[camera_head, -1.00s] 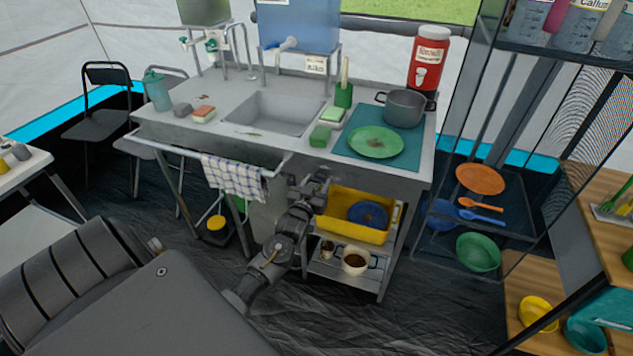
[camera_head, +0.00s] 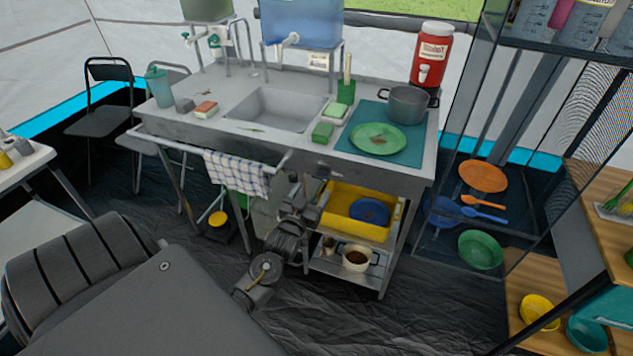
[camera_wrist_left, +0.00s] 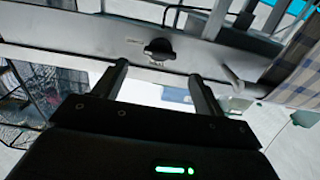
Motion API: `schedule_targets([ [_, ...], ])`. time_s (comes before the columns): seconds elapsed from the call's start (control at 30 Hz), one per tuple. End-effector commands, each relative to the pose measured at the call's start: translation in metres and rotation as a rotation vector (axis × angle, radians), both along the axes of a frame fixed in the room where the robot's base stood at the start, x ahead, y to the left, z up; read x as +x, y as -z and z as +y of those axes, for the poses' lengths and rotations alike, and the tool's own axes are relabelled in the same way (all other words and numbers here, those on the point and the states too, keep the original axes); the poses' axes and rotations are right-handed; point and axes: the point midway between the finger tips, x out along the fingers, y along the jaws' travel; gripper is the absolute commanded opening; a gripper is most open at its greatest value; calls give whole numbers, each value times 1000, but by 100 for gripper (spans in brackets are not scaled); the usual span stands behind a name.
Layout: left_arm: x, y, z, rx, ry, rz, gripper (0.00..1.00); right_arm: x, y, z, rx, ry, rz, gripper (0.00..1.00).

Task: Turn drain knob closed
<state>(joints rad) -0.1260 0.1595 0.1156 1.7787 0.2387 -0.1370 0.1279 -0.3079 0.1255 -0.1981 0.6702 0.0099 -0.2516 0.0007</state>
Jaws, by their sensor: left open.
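My left gripper (camera_wrist_left: 158,70) is open and empty. Its two fingers point toward the rail, one on each side of the knob's position in the picture, and the knob shows in the gap beyond them. I see no contact. In the head view my left gripper (camera_head: 308,192) is low in front of the sink unit, below the counter (camera_head: 225,142). My right gripper is out of view.
A checked towel (camera_head: 236,173) hangs on the front rail, left of my gripper. A yellow bin (camera_head: 341,226) stands on the shelf just right of it, with a pot (camera_head: 356,258) below. The sink basin (camera_head: 277,110) is above.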

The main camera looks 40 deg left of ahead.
Motion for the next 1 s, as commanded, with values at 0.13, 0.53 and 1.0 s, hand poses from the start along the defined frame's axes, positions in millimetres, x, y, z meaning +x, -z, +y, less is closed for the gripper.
schedule_targets([
  [0.13, -24, 1, -9, 0, 0, 1, 71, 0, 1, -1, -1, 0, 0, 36],
  [0.53, -40, 0, -14, 0, 1, 0, 71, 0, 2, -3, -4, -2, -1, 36],
  [1.0, -39, -7, -14, 0, 1, 0, 71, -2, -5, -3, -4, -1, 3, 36],
])
